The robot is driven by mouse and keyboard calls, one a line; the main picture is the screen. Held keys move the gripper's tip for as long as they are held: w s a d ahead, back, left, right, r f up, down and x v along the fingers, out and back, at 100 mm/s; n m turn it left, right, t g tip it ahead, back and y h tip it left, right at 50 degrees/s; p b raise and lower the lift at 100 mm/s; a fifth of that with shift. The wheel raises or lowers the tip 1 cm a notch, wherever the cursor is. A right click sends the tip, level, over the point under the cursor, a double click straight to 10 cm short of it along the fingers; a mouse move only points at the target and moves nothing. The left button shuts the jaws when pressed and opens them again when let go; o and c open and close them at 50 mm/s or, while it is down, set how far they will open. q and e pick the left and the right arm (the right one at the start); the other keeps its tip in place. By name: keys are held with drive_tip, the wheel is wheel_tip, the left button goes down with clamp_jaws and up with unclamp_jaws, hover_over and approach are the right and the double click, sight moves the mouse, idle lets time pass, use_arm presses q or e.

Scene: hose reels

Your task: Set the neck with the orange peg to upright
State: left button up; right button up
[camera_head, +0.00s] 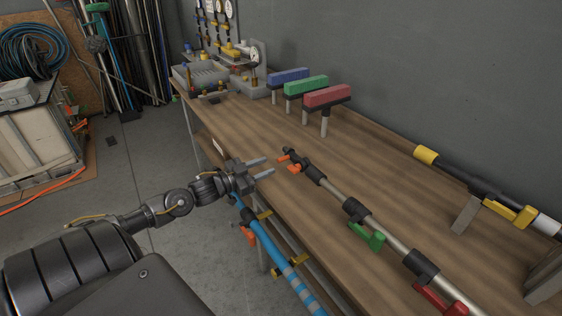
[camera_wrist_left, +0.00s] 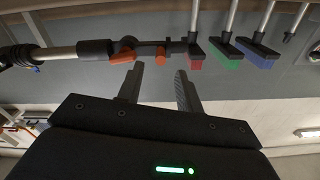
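A long metal pole (camera_head: 387,238) with black joints lies over the wooden bench. At its far end is a black neck (camera_head: 301,161) with an orange peg (camera_head: 295,168) and another orange part (camera_head: 283,157). The neck looks roughly in line with the pole, not pointing up; its exact tilt is hard to tell. In the left wrist view the orange peg (camera_wrist_left: 123,57) sits just beyond the fingers. My left gripper (camera_head: 267,166) is open and empty, just left of the neck and apart from it. My right gripper is not in view.
Green (camera_head: 374,240) and red (camera_head: 438,300) handles sit farther along the pole. Blue (camera_head: 289,76), green (camera_head: 306,86) and red (camera_head: 327,95) blocks stand on posts behind. A blue pole (camera_head: 268,244) runs along the bench front. The bench middle (camera_head: 235,128) is clear.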

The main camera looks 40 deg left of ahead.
sight(278, 161)
use_arm(q)
drive_tip(key=shift+p+x, duration=0.35)
drive_tip(key=shift+x, duration=2.85)
clamp_jaws()
